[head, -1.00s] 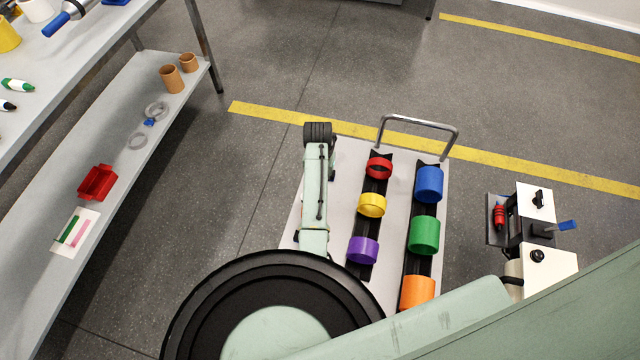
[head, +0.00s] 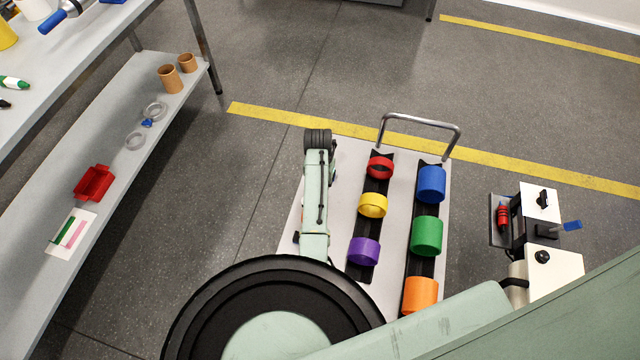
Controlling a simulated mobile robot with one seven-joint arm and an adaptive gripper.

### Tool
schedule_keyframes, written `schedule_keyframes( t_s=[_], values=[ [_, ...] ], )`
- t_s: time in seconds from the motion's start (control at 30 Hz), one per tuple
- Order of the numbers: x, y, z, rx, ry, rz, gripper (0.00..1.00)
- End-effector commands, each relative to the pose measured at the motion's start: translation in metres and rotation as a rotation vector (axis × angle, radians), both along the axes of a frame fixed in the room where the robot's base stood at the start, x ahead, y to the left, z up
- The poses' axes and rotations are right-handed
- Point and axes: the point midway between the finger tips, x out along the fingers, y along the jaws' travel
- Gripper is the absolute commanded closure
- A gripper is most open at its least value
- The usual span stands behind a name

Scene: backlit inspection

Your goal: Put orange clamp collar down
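An orange ring-like piece (head: 420,294) lies at the near end of the right black rail on a light grey cart (head: 340,165). Its lower part is cut off by my pale green arm (head: 430,330). It is the only plainly orange thing in view, but I cannot tell for sure that it is the clamp collar. My gripper is not in view, so whether it holds anything does not show.
Blue (head: 431,184) and green (head: 427,235) pieces share the right rail. Red, yellow and purple pieces sit on the left rail (head: 365,215). A white device with black knobs (head: 541,202) stands right. A shelf (head: 105,165) is left. Floor between is clear.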

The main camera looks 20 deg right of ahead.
Motion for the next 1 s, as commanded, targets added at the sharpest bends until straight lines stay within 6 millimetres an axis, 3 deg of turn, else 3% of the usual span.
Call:
schedule_keyframes(
  t_s=[0.17,0.57,1.0],
  values=[
    [0.000,0.000,0.000,0.000,0.000,0.000,0.59],
    [0.000,0.000,0.010,-0.001,-0.002,0.000,0.59],
    [-0.004,0.004,0.097,-0.001,-0.004,0.000,0.59]
  ],
)
